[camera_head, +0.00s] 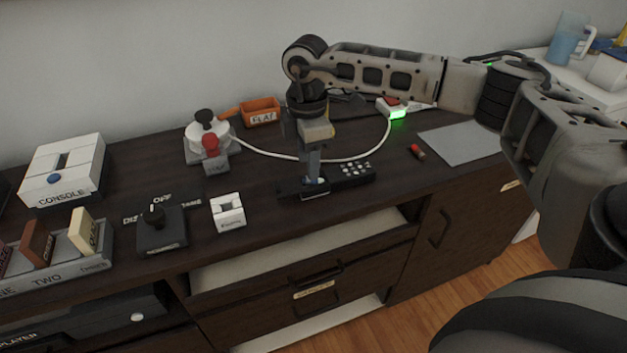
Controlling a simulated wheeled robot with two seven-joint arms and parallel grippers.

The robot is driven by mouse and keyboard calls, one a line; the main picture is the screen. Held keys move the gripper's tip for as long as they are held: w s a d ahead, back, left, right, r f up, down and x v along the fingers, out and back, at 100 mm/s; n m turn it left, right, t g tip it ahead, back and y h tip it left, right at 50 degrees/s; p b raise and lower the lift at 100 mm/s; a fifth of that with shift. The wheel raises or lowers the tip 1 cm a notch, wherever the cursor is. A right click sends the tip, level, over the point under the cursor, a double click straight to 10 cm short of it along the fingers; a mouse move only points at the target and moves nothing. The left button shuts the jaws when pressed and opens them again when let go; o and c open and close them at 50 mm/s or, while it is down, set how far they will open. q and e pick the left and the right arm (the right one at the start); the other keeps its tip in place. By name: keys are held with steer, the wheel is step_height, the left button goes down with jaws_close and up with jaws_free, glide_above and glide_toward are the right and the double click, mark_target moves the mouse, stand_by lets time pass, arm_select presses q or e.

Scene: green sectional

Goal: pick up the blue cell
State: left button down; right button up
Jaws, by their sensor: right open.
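My right gripper (314,180) points straight down over the cabinet top, with its fingertips at the left end of a black remote (352,175) with pale buttons. It is open. A small bluish patch shows at the fingertips. It may be the blue cell, but the fingers cover much of it and I cannot tell. A small red cell-like piece (417,152) lies on the wood to the right of the remote, apart from the gripper. My left gripper is not in view.
A white block (228,211), a black dial box (161,228) and a red-knobbed device (207,142) stand to the left. A white cable (270,151) runs behind the gripper to a green-lit box (397,114). An open drawer (300,250) juts out in front. A grey mat (460,143) lies bare at right.

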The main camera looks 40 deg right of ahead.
step_height(320, 180, down, 4)
steer(key=shift+r, duration=0.1)
steer(key=shift+f, duration=0.2)
steer(key=shift+s+f, duration=0.1)
jaws_close()
